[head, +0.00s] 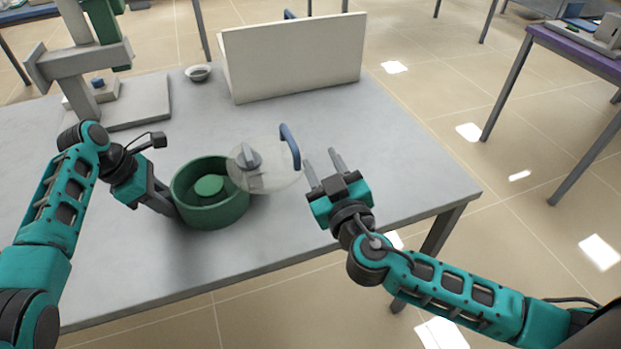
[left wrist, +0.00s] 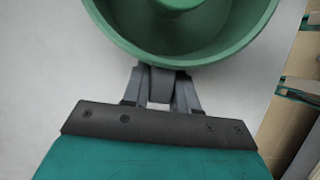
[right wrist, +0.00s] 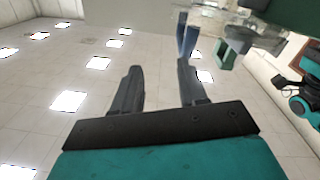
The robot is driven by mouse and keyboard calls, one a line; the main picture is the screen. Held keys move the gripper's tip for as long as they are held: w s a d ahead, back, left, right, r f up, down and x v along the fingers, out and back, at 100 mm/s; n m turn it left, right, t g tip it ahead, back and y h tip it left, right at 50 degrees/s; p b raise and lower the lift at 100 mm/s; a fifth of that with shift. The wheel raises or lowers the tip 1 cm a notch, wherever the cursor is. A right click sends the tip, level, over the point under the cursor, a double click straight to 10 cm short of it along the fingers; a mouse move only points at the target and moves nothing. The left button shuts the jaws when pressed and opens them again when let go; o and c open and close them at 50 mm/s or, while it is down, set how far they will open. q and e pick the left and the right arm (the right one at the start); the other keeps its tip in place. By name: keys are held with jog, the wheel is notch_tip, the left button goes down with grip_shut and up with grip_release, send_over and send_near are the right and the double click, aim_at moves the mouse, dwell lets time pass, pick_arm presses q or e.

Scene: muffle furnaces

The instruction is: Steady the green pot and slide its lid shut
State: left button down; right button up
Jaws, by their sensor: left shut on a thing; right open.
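The green pot (head: 212,213) stands on the grey table, open at the top, with a round green piece (head: 209,186) inside. Its clear round lid (head: 275,178) sticks out to the right of the pot, leaving most of the opening uncovered. The lid carries a grey knob (head: 248,157) and an upright blue handle (head: 290,147). My left gripper (head: 172,205) is shut on a grey grip at the pot's near left side, also seen in the left wrist view (left wrist: 160,84). My right gripper (head: 323,163) is open and empty, just right of the blue handle (right wrist: 187,38).
A cream panel (head: 293,60) stands at the back of the table (head: 400,150). A small bowl (head: 198,73) and a grey-green stand (head: 130,105) are at back left. The table's right edge lies close to my right gripper. A purple-topped table stands far right.

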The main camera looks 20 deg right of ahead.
aim_at(283, 127)
jog(key=shift+m+y, duration=0.3)
jog(key=shift+m, duration=0.1)
jog(key=w+a, duration=0.1)
jog(key=w, duration=0.2)
jog(key=w+a, duration=0.1)
jog(key=w, duration=0.2)
jog(key=w+a, duration=0.1)
jog(key=w, duration=0.3)
jog(key=shift+f, duration=0.2)
grip_shut()
jog(key=shift+a, duration=0.1)
jog(key=shift+a, duration=6.4)
